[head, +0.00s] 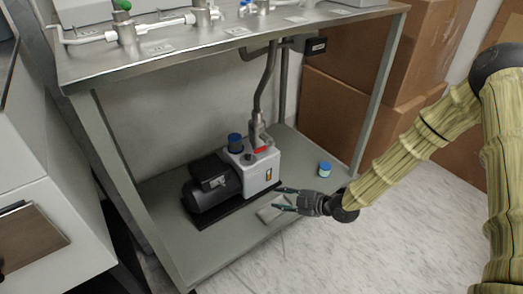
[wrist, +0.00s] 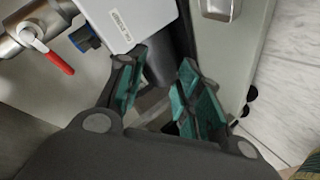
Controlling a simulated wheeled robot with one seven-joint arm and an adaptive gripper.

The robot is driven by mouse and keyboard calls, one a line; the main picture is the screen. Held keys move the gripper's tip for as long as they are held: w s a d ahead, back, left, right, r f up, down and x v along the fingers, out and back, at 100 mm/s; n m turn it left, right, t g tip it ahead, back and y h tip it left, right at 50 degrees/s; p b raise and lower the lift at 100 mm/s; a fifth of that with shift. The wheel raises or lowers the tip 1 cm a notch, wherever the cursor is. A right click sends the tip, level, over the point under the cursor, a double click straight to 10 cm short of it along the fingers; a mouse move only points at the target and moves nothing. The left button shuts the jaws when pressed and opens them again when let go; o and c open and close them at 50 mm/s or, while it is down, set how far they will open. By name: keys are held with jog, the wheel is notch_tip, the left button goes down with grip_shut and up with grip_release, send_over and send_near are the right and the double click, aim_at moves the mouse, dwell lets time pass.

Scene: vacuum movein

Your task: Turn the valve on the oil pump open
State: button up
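The oil pump (head: 262,172) stands on the lower shelf of a metal table, with a white body, a black motor and a blue cap. Its valve, with a red lever handle (head: 261,150), sits on the steel pipe fitting at the pump's top. In the wrist view the red handle (wrist: 54,58) shows at the upper left, on a silver pipe fitting (wrist: 22,35). My gripper (head: 278,199) is in front of and to the right of the pump. Its teal-padded fingers (wrist: 162,72) are apart with nothing held between them. The handle lies outside the fingers, apart from them.
The table top (head: 180,47) with pipes and valves overhangs the pump. A table leg (head: 380,85) stands behind my arm at the right. A small blue-lidded jar (head: 324,170) is on the shelf right of the pump. Cardboard boxes (head: 345,115) stand behind.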

aim_at(262, 148)
jog(key=w+d+r+n+t+y, duration=0.1)
jog(key=w+d+r+n+y, duration=0.15)
jog(key=w+r+n, duration=0.8)
jog(key=shift+m+y, duration=0.35)
jog(key=shift+m, duration=0.4)
jog(key=shift+s+a+r+b+x, duration=0.2)
jog(key=shift+b+x, duration=0.55)
jog(key=shift+x, duration=1)
jog(key=shift+s+a+r+b+x, duration=0.2)
jog(key=shift+b+x, duration=0.5)
jog(key=shift+x, duration=1)
jog(key=shift+s+a+r+b+x, duration=0.2)
jog(key=shift+b+x, duration=0.55)
jog(key=shift+x, duration=1)
jog(key=shift+d, duration=0.1)
grip_shut()
